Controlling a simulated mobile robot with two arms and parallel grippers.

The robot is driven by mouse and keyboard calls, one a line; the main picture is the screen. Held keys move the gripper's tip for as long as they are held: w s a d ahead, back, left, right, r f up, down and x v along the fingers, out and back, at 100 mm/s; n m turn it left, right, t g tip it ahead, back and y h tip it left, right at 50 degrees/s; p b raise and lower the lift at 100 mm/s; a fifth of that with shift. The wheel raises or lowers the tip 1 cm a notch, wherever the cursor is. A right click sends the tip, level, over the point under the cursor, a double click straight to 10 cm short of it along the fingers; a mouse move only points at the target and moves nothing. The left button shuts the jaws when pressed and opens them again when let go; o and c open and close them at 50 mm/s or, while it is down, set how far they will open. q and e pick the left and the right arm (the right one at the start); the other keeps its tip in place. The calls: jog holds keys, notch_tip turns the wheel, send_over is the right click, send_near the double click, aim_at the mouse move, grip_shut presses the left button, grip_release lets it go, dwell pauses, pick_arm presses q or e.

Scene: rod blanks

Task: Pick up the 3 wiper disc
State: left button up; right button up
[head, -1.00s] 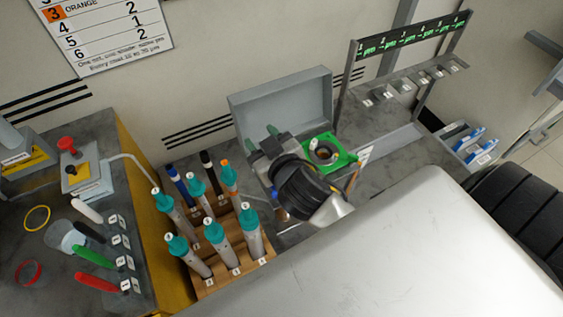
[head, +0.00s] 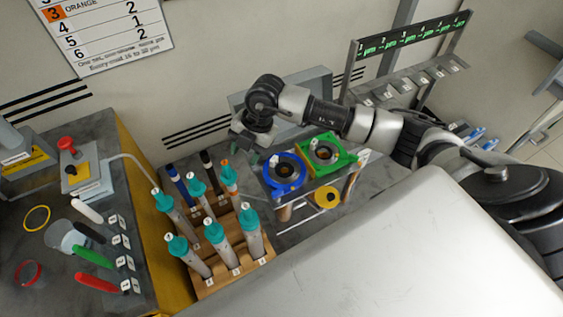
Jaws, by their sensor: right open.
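I cannot make out a wiper disc marked 3 in the head view. My right arm comes in from the right and reaches across the work area. My right gripper (head: 250,156) points down in front of the grey box, just left of the blue ring fixture (head: 285,172). It is open, and nothing shows between its small greenish fingertips. The green square fixture (head: 345,160) with a round centre stands right of the blue one. A small yellow disc (head: 327,197) is below them. My left gripper is not in view.
A wooden rack (head: 236,274) holds several teal-capped tubes and pens close to the gripper's left. The grey box (head: 318,84) stands behind my arm. A numbered stand (head: 350,95) is at the back right. A side bench (head: 130,200) at left holds coloured markers.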

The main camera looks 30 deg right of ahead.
jog(key=w+d+m+h, duration=0.15)
jog(key=d+h, duration=0.25)
jog(key=d, duration=0.4)
send_over(275, 157)
jog(key=f, duration=0.4)
jog(key=shift+s+a+f, duration=0.1)
jog(key=shift+a+f, duration=0.15)
jog(key=shift+a, duration=0.05)
jog(key=shift+d+f+p, duration=0.15)
jog(key=shift+f+p, duration=0.2)
jog(key=shift+f, duration=1.15)
jog(key=shift+d+f+p, duration=0.1)
jog(key=shift+f+p, duration=0.2)
jog(key=shift+f, duration=1.15)
grip_shut()
